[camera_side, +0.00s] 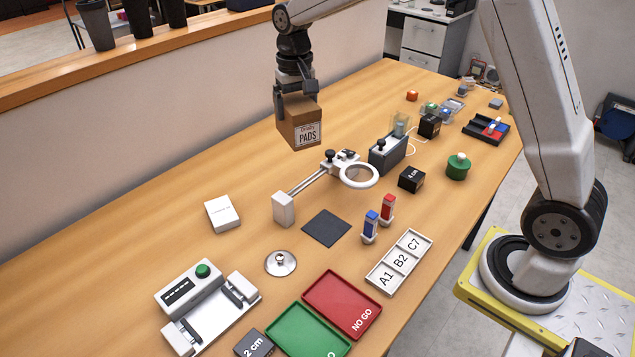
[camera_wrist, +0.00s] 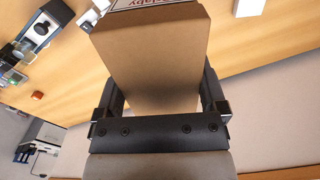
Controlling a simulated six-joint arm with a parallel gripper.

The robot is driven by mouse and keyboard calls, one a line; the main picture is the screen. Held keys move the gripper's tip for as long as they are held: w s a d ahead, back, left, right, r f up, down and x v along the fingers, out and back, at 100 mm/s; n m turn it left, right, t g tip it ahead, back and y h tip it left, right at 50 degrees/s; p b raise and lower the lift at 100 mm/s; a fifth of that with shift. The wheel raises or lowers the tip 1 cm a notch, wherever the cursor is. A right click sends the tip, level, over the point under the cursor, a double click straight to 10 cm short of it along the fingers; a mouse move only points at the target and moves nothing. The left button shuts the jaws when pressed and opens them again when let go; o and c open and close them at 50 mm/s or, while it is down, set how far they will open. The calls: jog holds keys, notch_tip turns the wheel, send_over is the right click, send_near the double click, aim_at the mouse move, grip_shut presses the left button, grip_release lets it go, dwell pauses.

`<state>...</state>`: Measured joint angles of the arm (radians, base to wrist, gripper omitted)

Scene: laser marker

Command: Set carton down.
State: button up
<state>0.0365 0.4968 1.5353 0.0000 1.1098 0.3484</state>
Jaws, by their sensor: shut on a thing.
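A brown cardboard carton (camera_side: 299,127) with a white label reading "PADS" hangs above the wooden table, near its back edge. My gripper (camera_side: 296,91) is shut on the carton from above and holds it clear of the table. In the wrist view the carton (camera_wrist: 152,58) fills the middle, between the two dark fingers of my gripper (camera_wrist: 163,100). The label shows only in part at the top of that view.
The table (camera_side: 150,248) is bare below and left of the carton. A magnifier ring (camera_side: 359,175) on an arm and a grey device (camera_side: 388,153) stand to its right. A white box (camera_side: 222,213), dark mat (camera_side: 326,228), and red tray (camera_side: 342,303) lie nearer.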

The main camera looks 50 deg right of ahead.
aim_at(305, 111)
jog(key=shift+n, duration=0.5)
jog(key=shift+s+a+r, duration=0.3)
jog(key=shift+s, duration=0.4)
jog(key=shift+s+a+r, duration=0.3)
jog(key=shift+s+r, duration=0.05)
jog(key=shift+s, duration=0.35)
jog(key=shift+s+a+r, duration=0.3)
jog(key=shift+s, duration=0.4)
jog(key=s+a+f+n, duration=0.1)
jog(key=s+a+f, duration=0.2)
jog(key=a, duration=0.5)
jog(key=s+a+f+n, duration=0.2)
jog(key=s+a+f, duration=0.2)
jog(key=s+a, duration=0.2)
jog(key=shift+s+a, duration=0.3)
jog(key=shift+a, duration=0.7)
jog(key=shift+f, duration=0.15)
jog(key=w+a+f, duration=0.4)
jog(key=w+f, duration=0.5)
jog(key=w, duration=0.3)
jog(key=shift+w+a+f, duration=0.15)
jog(key=shift+w, duration=0.25)
